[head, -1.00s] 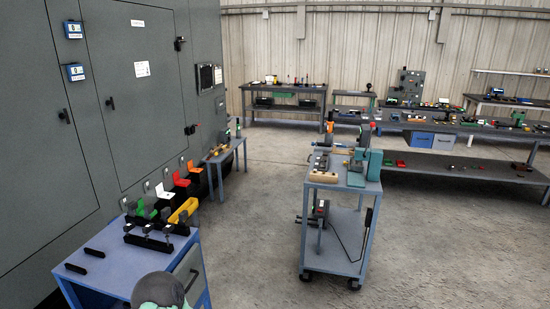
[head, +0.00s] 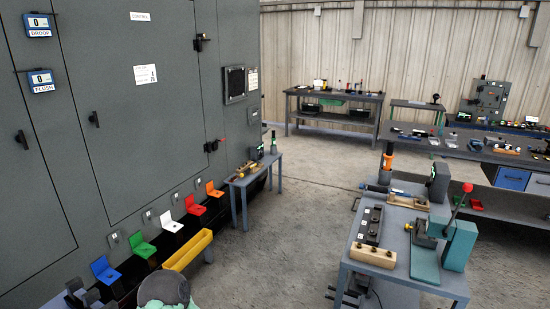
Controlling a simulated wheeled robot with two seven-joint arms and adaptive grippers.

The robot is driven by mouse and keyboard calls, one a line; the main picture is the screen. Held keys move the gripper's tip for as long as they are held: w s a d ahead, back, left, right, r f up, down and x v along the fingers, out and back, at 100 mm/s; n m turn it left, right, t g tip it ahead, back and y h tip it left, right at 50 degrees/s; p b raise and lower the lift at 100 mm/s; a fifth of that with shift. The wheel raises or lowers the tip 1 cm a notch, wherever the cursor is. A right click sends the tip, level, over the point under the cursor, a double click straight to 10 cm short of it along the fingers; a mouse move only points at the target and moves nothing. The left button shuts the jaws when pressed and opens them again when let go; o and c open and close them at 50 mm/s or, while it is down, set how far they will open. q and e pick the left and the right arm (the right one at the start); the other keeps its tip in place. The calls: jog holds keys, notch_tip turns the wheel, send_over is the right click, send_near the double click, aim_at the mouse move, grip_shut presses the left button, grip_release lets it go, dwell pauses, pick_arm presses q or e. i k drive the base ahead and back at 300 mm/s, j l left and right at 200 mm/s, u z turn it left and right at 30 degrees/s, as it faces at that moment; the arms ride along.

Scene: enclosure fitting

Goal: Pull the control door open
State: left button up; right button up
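The control door (head: 140,100) is a tall grey panel in the cabinet front at left, with a small "CONTROL" label (head: 140,16) near its top. It sits flush in the cabinet and looks shut. Its dark handle (head: 94,119) is on the left side of the door. A rounded grey part of my own body shows at the bottom edge. Neither gripper can be made out, and nothing touches the handle.
Coloured holders, including a green one (head: 143,245) and a white one (head: 171,221), line the cabinet's foot, with a yellow bin (head: 188,250) beside them. A small table (head: 254,176) stands beyond. A cart (head: 400,272) with tools is at right. Open floor (head: 300,200) lies between.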

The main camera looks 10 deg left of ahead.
aim_at(133, 64)
jog(key=i+j+u, duration=0.2)
jog(key=i+u, duration=0.25)
jog(key=i, duration=0.7)
jog(key=i+l+u, duration=0.2)
jog(key=i+u, duration=0.2)
jog(key=i, duration=0.7)
jog(key=i+u, duration=0.2)
jog(key=u, duration=0.2)
jog(key=i+u, duration=0.15)
jog(key=u, duration=0.25)
jog(key=i+l+u, duration=0.15)
jog(key=u, duration=0.25)
jog(key=i+l+u, duration=0.15)
jog(key=u, duration=0.2)
